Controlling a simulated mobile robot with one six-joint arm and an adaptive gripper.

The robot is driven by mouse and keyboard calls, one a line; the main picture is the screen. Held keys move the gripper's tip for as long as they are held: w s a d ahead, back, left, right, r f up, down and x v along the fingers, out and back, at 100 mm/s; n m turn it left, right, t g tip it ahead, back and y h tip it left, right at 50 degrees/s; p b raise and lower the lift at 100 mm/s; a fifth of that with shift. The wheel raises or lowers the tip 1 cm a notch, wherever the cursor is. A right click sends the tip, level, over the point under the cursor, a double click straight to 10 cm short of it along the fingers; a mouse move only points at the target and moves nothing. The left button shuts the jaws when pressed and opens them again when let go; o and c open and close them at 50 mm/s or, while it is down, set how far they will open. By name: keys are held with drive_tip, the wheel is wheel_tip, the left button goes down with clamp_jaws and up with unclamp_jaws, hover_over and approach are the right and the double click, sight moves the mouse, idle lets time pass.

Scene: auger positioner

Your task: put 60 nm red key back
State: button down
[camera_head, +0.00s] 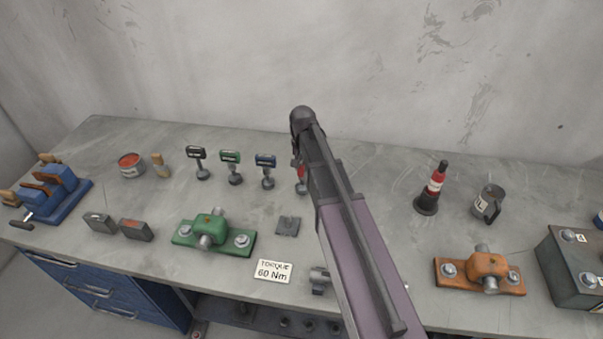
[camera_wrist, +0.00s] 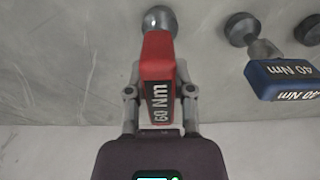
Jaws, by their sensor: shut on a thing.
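The red 60 Nm key (camera_wrist: 157,75) sits between the fingers of my gripper (camera_wrist: 160,98) in the wrist view, its label facing the camera. Its round metal end (camera_wrist: 160,20) is at the top of that view, over the grey bench; I cannot tell whether it touches the surface. In the head view my arm covers most of the red key, and only a small part (camera_head: 299,172) shows beside the arm. The blue 40 Nm key (camera_head: 266,169) stands upright just left of it, and also shows in the wrist view (camera_wrist: 280,78).
A green key (camera_head: 231,165) and a black key (camera_head: 198,160) stand further left in the same row. A "TORQUE 60 Nm" sign (camera_head: 273,271) lies near the front edge, with a green fixture (camera_head: 214,234) beside it. A red-black cone-shaped bottle (camera_head: 433,187) stands right of my arm.

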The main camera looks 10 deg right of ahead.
drive_tip(key=shift+f+b, duration=0.5)
drive_tip(key=shift+f, duration=0.45)
drive_tip(key=shift+c, duration=2.4)
unclamp_jaws()
drive_tip(key=shift+r, duration=0.2)
wheel_tip(320, 180, up, 12)
drive_tip(key=p, duration=1.2)
drive_tip(key=shift+s, duration=0.1)
drive_tip(key=s+n, duration=0.4)
drive_tip(key=s, duration=1.5)
drive_tip(key=shift+a+n, duration=0.15)
drive_tip(key=shift+n, duration=0.15)
drive_tip(key=shift+s, duration=0.1)
